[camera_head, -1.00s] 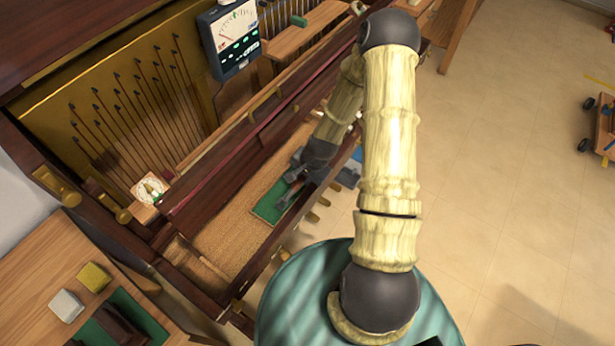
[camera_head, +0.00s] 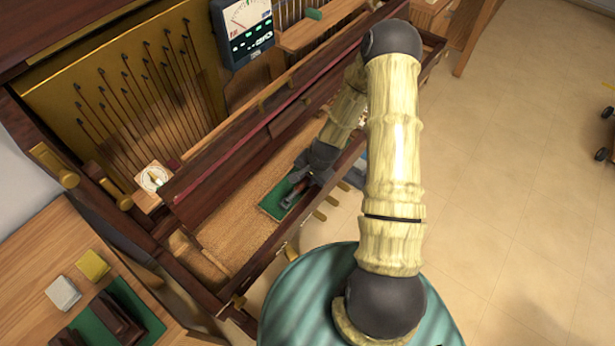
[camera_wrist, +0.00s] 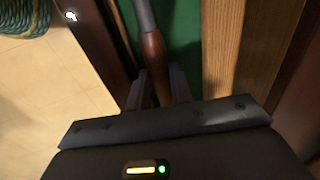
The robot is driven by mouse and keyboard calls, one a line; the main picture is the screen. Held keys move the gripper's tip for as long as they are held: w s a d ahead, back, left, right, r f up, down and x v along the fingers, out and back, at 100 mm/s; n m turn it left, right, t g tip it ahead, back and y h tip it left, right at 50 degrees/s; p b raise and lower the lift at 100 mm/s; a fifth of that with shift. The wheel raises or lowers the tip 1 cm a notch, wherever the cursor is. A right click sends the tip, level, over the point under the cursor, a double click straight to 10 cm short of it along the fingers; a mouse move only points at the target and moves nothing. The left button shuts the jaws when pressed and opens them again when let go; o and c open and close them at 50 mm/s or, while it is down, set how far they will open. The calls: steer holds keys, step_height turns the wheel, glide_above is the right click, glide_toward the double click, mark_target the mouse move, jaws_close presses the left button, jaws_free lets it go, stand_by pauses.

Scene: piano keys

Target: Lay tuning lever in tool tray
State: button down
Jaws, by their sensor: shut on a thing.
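The tuning lever (camera_wrist: 154,52) has a reddish-brown wooden handle and a grey shaft. In the wrist view it runs up from between my fingers, and its far end is out of frame. My gripper (camera_wrist: 158,88) is shut on the handle. In the head view my gripper (camera_head: 290,194) is low over the green felt patch (camera_head: 272,206) inside the piano's key bed. Green felt also lies behind the lever in the wrist view (camera_wrist: 180,40). I cannot tell whether the lever touches it. I cannot say for sure which surface is the tool tray.
A bench (camera_head: 30,245) at lower left holds a yellow block (camera_head: 92,265), a pale block (camera_head: 62,292) and dark wooden pieces on green lining. The wooden front rail (camera_head: 275,258) borders the key bed. A meter (camera_head: 247,28) hangs at the back. Open floor lies right.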

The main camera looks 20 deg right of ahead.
steer(key=c, duration=1.2)
jaws_free()
steer(key=shift+o, duration=0.2)
steer(key=shift+s, duration=0.1)
steer(key=shift+s+d+p+v, duration=0.1)
steer(key=shift+d+p+v, duration=0.05)
steer(key=shift+p+v, duration=1.45)
steer(key=shift+s+d+p+v, duration=0.15)
steer(key=shift+p+v, duration=0.8)
steer(key=shift+v, duration=1.2)
steer(key=shift+f, duration=0.1)
